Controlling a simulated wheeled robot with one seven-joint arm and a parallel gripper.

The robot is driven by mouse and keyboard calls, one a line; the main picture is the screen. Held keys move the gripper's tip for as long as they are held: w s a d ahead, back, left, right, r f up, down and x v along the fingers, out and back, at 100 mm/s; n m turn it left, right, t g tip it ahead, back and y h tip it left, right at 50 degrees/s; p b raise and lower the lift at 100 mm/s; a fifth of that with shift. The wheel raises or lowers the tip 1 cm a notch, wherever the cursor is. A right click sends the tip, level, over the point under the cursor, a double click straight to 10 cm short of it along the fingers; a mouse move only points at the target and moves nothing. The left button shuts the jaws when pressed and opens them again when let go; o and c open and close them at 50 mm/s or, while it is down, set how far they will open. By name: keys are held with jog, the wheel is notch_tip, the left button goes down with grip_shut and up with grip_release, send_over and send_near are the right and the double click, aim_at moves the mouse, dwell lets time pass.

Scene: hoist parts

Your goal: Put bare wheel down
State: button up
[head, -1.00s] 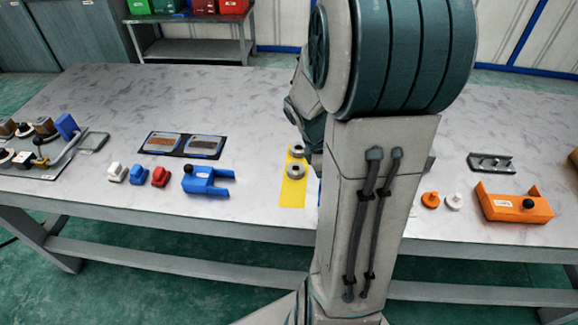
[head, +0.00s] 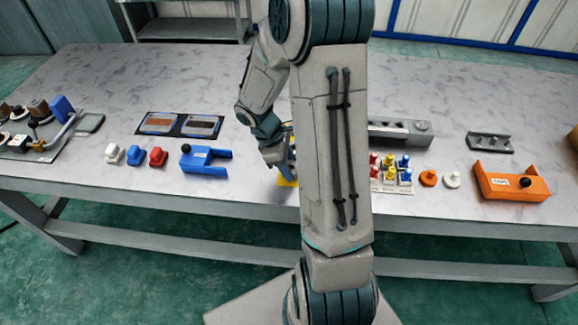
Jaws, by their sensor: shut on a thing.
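I cannot tell whether the wheel touches the mat.
A blue bracket (head: 203,159) stands left of the mat. White, blue and red blocks lie further left, below a dark tray (head: 180,125). Right of my arm are several coloured pegs (head: 391,168), orange and white discs and an orange bracket (head: 511,182). My arm hides the middle.

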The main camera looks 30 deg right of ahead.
jog(key=shift+f, duration=0.7)
jog(key=shift+f, duration=0.1)
jog(key=o, duration=1.2)
